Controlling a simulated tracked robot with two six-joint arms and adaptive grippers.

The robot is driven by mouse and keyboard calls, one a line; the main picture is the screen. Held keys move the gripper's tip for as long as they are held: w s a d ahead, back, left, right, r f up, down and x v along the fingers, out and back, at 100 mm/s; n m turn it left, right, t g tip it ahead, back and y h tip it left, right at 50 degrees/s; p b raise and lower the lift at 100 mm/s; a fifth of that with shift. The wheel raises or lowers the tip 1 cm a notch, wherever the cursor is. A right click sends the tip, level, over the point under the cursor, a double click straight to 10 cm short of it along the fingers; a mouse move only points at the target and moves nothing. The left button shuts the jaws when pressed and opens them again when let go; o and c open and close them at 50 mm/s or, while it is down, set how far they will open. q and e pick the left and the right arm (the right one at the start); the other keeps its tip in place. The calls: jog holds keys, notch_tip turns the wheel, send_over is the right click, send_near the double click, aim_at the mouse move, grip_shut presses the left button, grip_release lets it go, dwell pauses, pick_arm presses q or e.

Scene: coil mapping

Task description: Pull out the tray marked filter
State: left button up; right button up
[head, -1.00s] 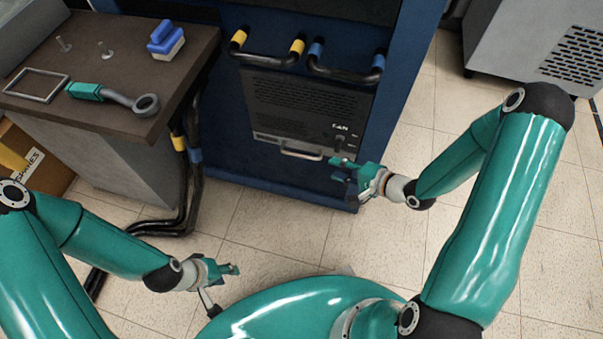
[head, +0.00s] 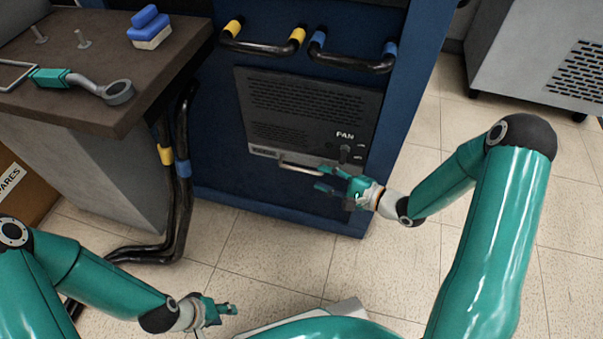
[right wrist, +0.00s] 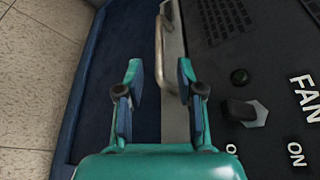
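A dark panel (head: 305,110) marked FAN is set in the blue cabinet. Along its lower edge runs a light strip (head: 262,151) with a small label too small to read; no filter marking is legible. A metal bar handle (head: 297,168) sits on this strip. The handle (right wrist: 161,38) also shows in the right wrist view, ahead of and roughly in line with the gap between the fingers. My right gripper (head: 328,179) is open and empty, at the right end of the handle. My left gripper (head: 228,309) is low over the floor, away from the cabinet; its finger opening is unclear.
A knob (right wrist: 245,112) and ON markings are on the fan panel, right of my right gripper. Black hoses (head: 262,47) with yellow and blue bands cross above it.

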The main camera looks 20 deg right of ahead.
aim_at(307, 171)
jog(key=b+x, duration=0.1)
jog(key=x, duration=0.5)
jog(key=shift+w+f+b, duration=0.1)
jog(key=shift+f+b, duration=0.05)
jog(key=shift+b, duration=0.2)
jog(key=shift+w+a, duration=0.45)
jog(key=shift+w, duration=0.05)
jog(key=shift+c, duration=0.3)
grip_shut()
